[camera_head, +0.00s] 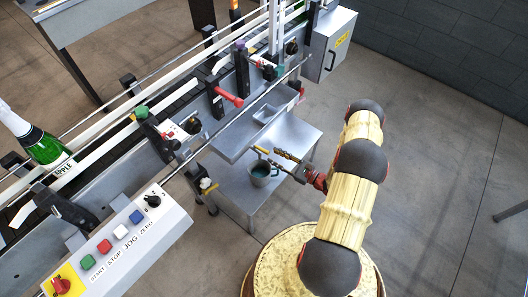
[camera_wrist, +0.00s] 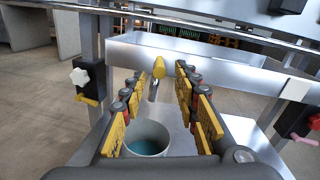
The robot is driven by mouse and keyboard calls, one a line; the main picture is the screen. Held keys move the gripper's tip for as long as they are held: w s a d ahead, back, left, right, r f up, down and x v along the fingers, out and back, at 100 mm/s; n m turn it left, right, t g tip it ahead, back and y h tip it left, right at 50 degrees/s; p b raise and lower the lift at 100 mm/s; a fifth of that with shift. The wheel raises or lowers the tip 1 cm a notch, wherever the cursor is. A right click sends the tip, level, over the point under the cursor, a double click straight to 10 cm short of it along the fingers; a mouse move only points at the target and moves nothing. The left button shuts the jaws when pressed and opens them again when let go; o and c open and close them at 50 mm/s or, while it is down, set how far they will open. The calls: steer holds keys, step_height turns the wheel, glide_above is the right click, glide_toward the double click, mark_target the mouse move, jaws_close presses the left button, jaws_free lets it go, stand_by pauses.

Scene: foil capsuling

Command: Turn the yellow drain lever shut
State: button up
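The yellow drain lever (camera_wrist: 159,68) stands up on a metal stem at the front of a steel tray in the wrist view. My gripper (camera_wrist: 157,77) is open, its yellow-padded fingers on either side of the lever, with gaps visible on both sides. The lever appears just beyond or between the fingertips; exact depth is hard to tell. In the head view my gripper (camera_head: 270,156) reaches left toward the tray's front edge, above a metal jug. The lever cannot be clearly told from the yellow fingers there.
The metal jug (camera_head: 261,173) holding teal liquid stands below the gripper; it also shows in the wrist view (camera_wrist: 148,138). The steel tray (camera_head: 232,146) lies beside the bottling line. A white knob with a yellow part (camera_wrist: 82,82) is on the left post.

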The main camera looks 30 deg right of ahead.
mark_target(265, 151)
steer(key=b+x, duration=0.1)
steer(key=x, duration=0.5)
steer(key=shift+w+a, duration=0.15)
steer(key=shift+w, duration=0.05)
steer(key=shift+c, duration=0.9)
jaws_close()
